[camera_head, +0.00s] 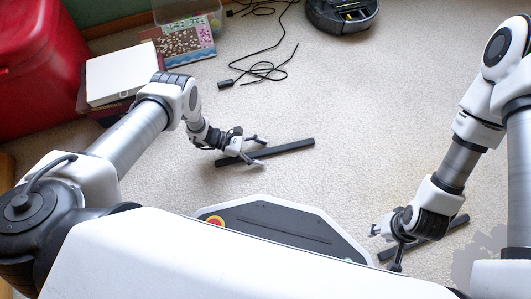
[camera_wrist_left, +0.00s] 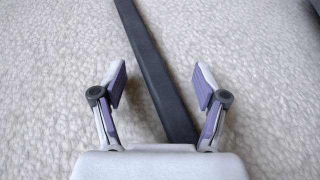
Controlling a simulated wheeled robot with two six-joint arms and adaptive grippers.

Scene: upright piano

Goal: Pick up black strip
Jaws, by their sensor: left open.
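A long thin black strip (camera_head: 292,147) lies on the carpet in front of my left arm. My left gripper (camera_head: 262,151) is open above it. In the left wrist view the strip (camera_wrist_left: 150,60) runs at a slant between the two spread fingers (camera_wrist_left: 160,88), with a gap on either side. Its near end is hidden behind the gripper's palm. A second black strip (camera_head: 447,231) lies on the carpet at the right, partly hidden by my right arm. My right gripper (camera_head: 385,247) is low beside that strip; its jaws are too unclear to read.
A red box (camera_head: 35,70) stands at the upper left, next to a white box (camera_head: 122,73) on stacked items. A colourful picture (camera_head: 187,42) and a clear bin (camera_head: 205,15) are behind. Black cables (camera_head: 262,70) and a round robot vacuum (camera_head: 342,14) lie further back. The middle carpet is clear.

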